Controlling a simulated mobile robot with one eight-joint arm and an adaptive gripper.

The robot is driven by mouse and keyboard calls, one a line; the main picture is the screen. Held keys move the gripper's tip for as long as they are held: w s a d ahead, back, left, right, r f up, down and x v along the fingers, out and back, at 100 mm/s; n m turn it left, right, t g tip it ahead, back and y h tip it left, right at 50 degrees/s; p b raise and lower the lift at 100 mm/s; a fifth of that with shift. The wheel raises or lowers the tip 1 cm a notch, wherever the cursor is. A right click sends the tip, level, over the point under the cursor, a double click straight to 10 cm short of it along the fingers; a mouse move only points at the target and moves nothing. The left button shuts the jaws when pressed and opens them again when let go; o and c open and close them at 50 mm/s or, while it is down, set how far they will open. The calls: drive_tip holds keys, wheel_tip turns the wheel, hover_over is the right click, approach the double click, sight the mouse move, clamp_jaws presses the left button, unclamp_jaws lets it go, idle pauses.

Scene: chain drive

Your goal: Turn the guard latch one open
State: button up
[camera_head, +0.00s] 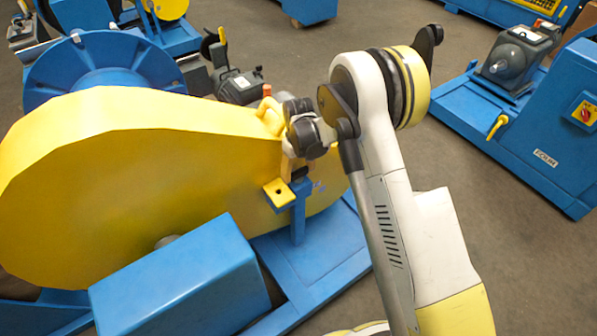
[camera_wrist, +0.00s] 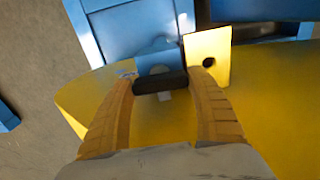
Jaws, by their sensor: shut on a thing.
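The large yellow chain guard (camera_head: 130,170) stands at left in the head view and fills much of the wrist view (camera_wrist: 270,120). At its right end, a blue post (camera_head: 298,222) carries a yellow tab with a dark hole (camera_head: 278,193), also seen in the wrist view (camera_wrist: 221,50). In the wrist view a black latch bar (camera_wrist: 160,83) lies crosswise below a blue bracket (camera_wrist: 157,58). My gripper (camera_wrist: 168,80) has its two ribbed fingers on either side of the bar, shut on it. In the head view my gripper (camera_head: 297,165) hides most of the latch.
A blue box housing (camera_head: 180,285) stands in front of the guard. A blue frame (camera_head: 325,265) runs beneath the post. A blue machine (camera_head: 545,140) with a red switch stands at right. Bare grey floor (camera_head: 510,260) lies between it and my arm.

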drive_tip(key=o, duration=1.2)
wheel_tip(320, 180, up, 12)
drive_tip(key=shift+r, duration=0.1)
wheel_tip(320, 180, up, 10)
drive_tip(key=m+t, duration=0.1)
drive_tip(key=t, duration=0.1)
hover_over(299, 170)
drive_tip(key=s+d, duration=0.4)
drive_tip(key=d, duration=0.1)
drive_tip(key=s+d+r+m+t, duration=0.1)
drive_tip(key=s+d+r+m, duration=0.1)
drive_tip(key=s+d+r, duration=0.5)
drive_tip(key=s+d+m+t, duration=0.1)
drive_tip(key=s+d, duration=0.1)
drive_tip(key=s, duration=0.3)
drive_tip(key=s+d+r+m+t, duration=0.1)
drive_tip(key=s+d, duration=0.1)
drive_tip(key=s, duration=0.4)
drive_tip(key=s+d+r+m+t, duration=0.1)
drive_tip(key=s+d+t, duration=0.1)
drive_tip(key=s, duration=0.3)
drive_tip(key=shift+s+r+m, duration=0.25)
drive_tip(key=shift+s+m, duration=0.05)
